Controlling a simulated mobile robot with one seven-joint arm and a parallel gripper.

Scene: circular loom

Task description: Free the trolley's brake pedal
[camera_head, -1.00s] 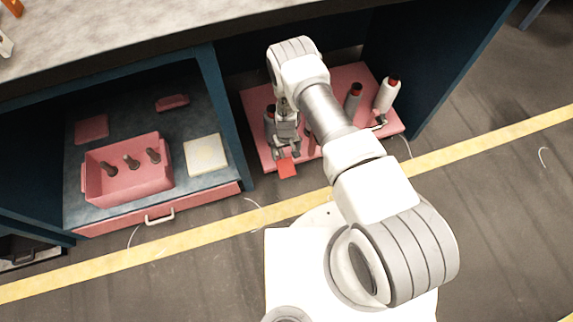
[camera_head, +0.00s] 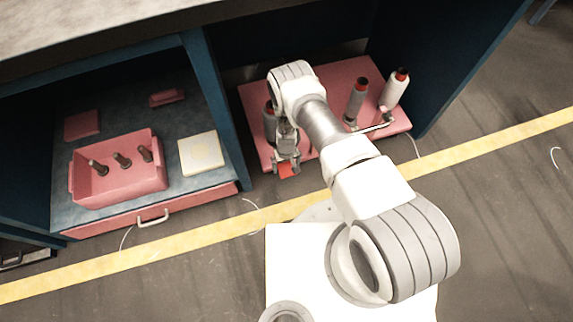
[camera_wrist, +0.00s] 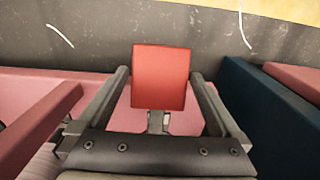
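The trolley (camera_head: 330,85) is a low pink platform under the bench, carrying bobbins. Its brake pedal is a red plate (camera_head: 288,171) at the trolley's front edge, partly covered by my gripper in the head view. My gripper (camera_head: 287,168) points down at it. In the wrist view the red pedal (camera_wrist: 160,78) stands between the two fingers of my gripper (camera_wrist: 161,75), on a short grey stem. The fingers are apart, with a visible gap on each side of the pedal. My gripper is open and holds nothing.
Grey-and-red bobbins (camera_head: 356,100) and a white one (camera_head: 394,90) stand on the trolley. A blue panel (camera_head: 222,110) separates it from a shelf with a pink bin (camera_head: 118,185) and a pale pad (camera_head: 200,153). A yellow line (camera_head: 450,158) crosses the open floor.

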